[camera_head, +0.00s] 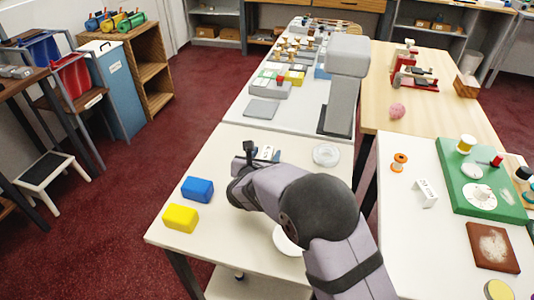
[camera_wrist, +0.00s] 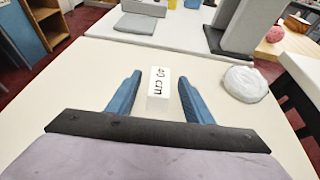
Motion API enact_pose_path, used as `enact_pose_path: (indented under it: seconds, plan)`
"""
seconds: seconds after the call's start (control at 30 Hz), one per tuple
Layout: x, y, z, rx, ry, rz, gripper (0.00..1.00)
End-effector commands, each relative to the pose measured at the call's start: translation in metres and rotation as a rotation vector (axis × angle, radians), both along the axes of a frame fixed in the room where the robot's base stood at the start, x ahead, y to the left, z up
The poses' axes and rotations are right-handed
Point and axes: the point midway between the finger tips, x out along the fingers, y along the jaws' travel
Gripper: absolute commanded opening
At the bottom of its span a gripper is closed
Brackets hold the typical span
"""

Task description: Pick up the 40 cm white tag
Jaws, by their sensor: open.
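The white tag (camera_wrist: 158,88), marked "40 cm", stands on the pale table in the wrist view, with its lettered face toward the camera. My gripper (camera_wrist: 160,79) is open, with one blue finger on each side of the tag and a gap on both sides. The fingers appear not to touch it. In the head view my arm and wrist cover most of this spot, and only a small part of the tag (camera_head: 266,152) shows beyond the wrist.
A blue block (camera_head: 197,189) and a yellow block (camera_head: 180,218) lie at the table's left. Another white tag (camera_head: 426,194) stands on the right table, near an orange spool (camera_head: 399,162).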

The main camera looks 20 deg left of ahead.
Motion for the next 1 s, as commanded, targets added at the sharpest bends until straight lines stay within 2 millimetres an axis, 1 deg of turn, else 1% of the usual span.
enact_pose_path:
  seconds: [0.03,0.1,0.2,0.47,0.5,0.67,1.0]
  plan:
    - [0.006,0.0,-0.002,0.0,0.001,-0.002,0.47]
    - [0.013,0.0,-0.004,0.0,0.0,-0.002,0.47]
    - [0.018,0.001,-0.007,0.001,0.0,-0.001,0.47]
    - [0.02,0.001,-0.008,0.0,0.0,0.0,0.47]
    - [0.02,0.001,-0.008,0.0,0.0,0.0,0.42]
    - [0.02,0.001,-0.008,0.0,0.0,0.0,0.04]
    - [0.02,0.001,-0.005,0.001,-0.001,0.0,0.04]
